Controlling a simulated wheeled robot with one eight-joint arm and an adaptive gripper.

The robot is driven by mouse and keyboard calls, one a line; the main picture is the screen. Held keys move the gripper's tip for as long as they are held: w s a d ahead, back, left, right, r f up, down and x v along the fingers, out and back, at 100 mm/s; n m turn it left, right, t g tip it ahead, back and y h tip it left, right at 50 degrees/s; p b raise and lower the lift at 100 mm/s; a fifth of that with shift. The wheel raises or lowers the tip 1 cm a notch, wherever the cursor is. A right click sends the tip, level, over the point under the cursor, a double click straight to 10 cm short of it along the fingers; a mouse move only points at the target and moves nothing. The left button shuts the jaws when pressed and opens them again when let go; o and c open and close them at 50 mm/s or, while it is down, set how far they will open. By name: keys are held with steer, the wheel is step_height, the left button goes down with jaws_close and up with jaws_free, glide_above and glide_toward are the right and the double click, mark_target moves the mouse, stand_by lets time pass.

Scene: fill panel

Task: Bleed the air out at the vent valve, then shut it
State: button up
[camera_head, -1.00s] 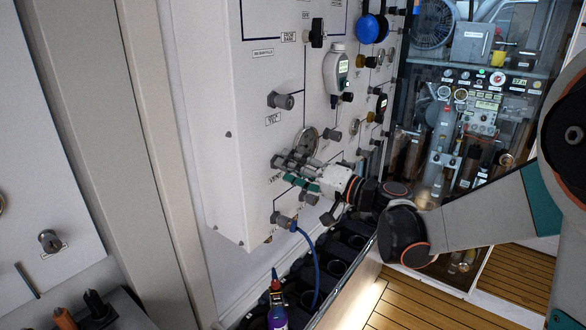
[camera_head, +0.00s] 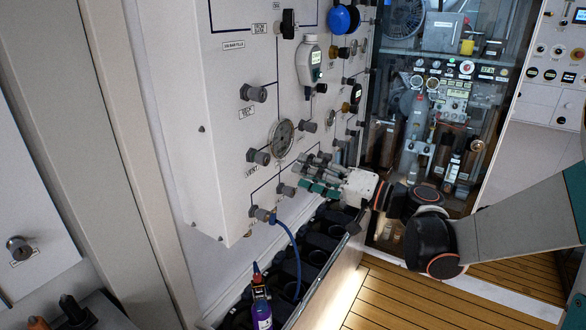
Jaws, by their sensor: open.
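The vent valve (camera_head: 259,156) is a grey knob on the white panel (camera_head: 185,120), just above a label that appears to read VENT. It is left of and below a round gauge (camera_head: 281,138). How far it is turned cannot be told. My gripper (camera_head: 303,172) is open and empty, its grey fingers with green pads pointing left toward the panel. It is right of and slightly below the vent valve, apart from it. A smaller knob (camera_head: 286,190) shows just below left of the fingers.
A blue hose (camera_head: 294,245) hangs from a lower knob (camera_head: 262,214). A purple bottle (camera_head: 261,314) stands by the dark rack (camera_head: 318,240) under the panel. Another grey knob (camera_head: 254,93) is above the gauge. Wooden floor (camera_head: 375,300) lies bare at lower right.

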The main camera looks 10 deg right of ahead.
mark_target(267, 159)
steer(key=shift+s+d, duration=0.25)
steer(key=shift+d, duration=0.15)
stand_by(4.5)
steer(key=w+a+n, duration=0.2)
steer(key=a+n, duration=0.1)
steer(key=n, duration=0.1)
steer(key=w+a+n+b, duration=0.1)
steer(key=w+a+n, duration=0.1)
steer(key=a+n, duration=0.1)
steer(key=w+a+n+b, duration=0.1)
steer(key=w+a+n, duration=0.2)
steer(key=n, duration=0.1)
steer(key=shift+a+r+n+h, duration=0.3)
steer(key=shift+a+r, duration=0.1)
stand_by(0.4)
steer(key=c, duration=1.1)
